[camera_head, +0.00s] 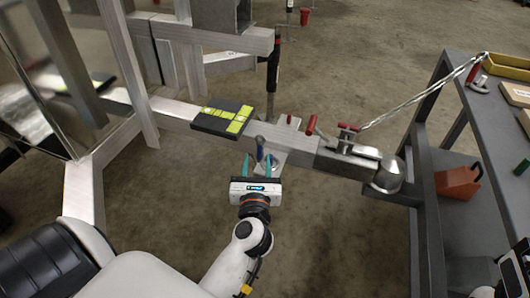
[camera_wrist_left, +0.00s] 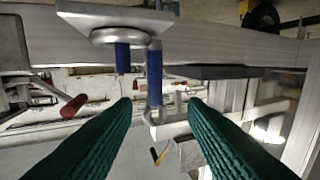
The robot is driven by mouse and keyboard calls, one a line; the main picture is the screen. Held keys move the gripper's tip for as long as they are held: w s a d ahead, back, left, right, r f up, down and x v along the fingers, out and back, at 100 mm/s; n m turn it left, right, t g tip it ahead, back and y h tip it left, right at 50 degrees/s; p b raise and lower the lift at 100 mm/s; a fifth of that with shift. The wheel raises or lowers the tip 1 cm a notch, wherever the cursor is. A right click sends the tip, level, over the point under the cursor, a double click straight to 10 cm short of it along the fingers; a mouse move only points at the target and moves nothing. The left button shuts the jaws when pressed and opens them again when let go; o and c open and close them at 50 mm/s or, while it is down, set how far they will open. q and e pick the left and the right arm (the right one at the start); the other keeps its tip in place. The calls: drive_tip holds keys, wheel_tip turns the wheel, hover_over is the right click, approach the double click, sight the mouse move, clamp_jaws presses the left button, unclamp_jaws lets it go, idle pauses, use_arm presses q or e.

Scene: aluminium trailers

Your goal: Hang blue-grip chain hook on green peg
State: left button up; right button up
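My left gripper (camera_head: 262,160) is open below the trailer's drawbar, its teal fingers spread. A blue grip (camera_head: 260,149) shows between them in the head view. In the left wrist view the blue grip (camera_wrist_left: 155,75) hangs upright, with a metal ring or hook end (camera_wrist_left: 154,115) below it. The fingers (camera_wrist_left: 160,130) stand on either side, and I see no contact. A second, shorter blue cylinder (camera_wrist_left: 123,58) is beside it under a thick metal ring (camera_wrist_left: 122,36). A small green piece (camera_head: 521,167) is at the right table; I cannot tell whether it is the peg. At the lower right edge, what seems my right gripper is cut off.
The aluminium drawbar (camera_head: 285,140) carries a black and yellow pad (camera_head: 222,118) and ends in a coupler (camera_head: 388,175). A chain (camera_head: 415,97) runs from it to a red-grip hook (camera_head: 475,75) at the grey table (camera_head: 470,115). An orange-red wedge (camera_head: 458,182) sits on its lower shelf.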

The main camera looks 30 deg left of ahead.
sight(260, 148)
use_arm(q)
drive_tip(key=x, duration=0.8)
drive_tip(key=shift+w+d+b, duration=0.2)
drive_tip(key=shift+w+b, duration=0.05)
drive_tip(key=shift+b, duration=0.15)
clamp_jaws()
